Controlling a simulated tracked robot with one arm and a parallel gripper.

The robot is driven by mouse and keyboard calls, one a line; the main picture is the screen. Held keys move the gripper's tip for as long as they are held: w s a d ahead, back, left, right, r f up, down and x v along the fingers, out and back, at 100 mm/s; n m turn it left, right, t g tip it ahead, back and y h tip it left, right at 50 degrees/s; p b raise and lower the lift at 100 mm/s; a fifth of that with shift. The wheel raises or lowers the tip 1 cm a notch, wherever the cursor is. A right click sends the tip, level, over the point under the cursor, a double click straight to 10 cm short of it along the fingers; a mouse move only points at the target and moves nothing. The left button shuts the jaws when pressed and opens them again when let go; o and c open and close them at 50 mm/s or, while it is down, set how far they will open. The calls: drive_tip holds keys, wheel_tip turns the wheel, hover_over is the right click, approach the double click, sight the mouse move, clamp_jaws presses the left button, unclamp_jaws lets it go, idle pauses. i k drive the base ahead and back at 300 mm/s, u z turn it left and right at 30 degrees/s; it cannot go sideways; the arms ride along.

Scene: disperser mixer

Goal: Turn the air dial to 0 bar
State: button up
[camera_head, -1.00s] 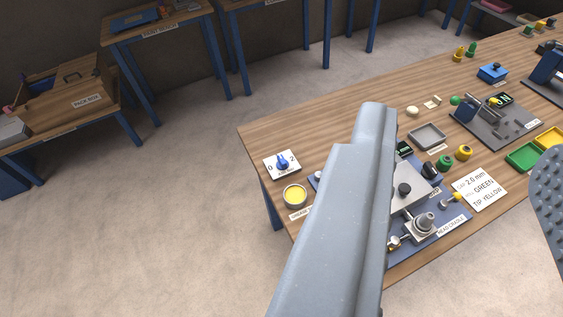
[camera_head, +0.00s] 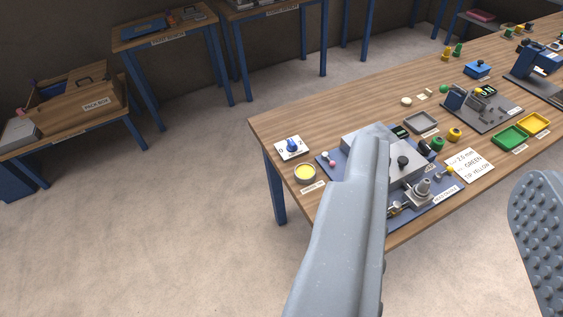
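The air dial (camera_head: 292,146) is a blue knob on a white plate at the near left corner of the wooden table. The plate carries a 0 on its left and a 2 on its right. The knob's pointer is too small to read surely. My gripper (camera_head: 450,165) shows as two grey fingers spread wide apart, one long in the middle and one with a studded pad at the right edge. Nothing is between them close up. The fingers are nearer to the camera than the dial and look clear of it, with the dial left of both.
A yellow-filled round dish (camera_head: 305,174) sits just in front of the dial. A blue-based machine (camera_head: 335,172) stands right of it, partly hidden by my finger. A white card (camera_head: 468,165) and green and yellow trays (camera_head: 510,137) lie farther right. Open floor lies left of the table.

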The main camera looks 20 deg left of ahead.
sight(291, 147)
drive_tip(key=z, duration=0.05)
drive_tip(key=k, duration=0.7)
drive_tip(key=u, duration=0.55)
drive_tip(key=i, duration=1.95)
drive_tip(key=z, duration=0.75)
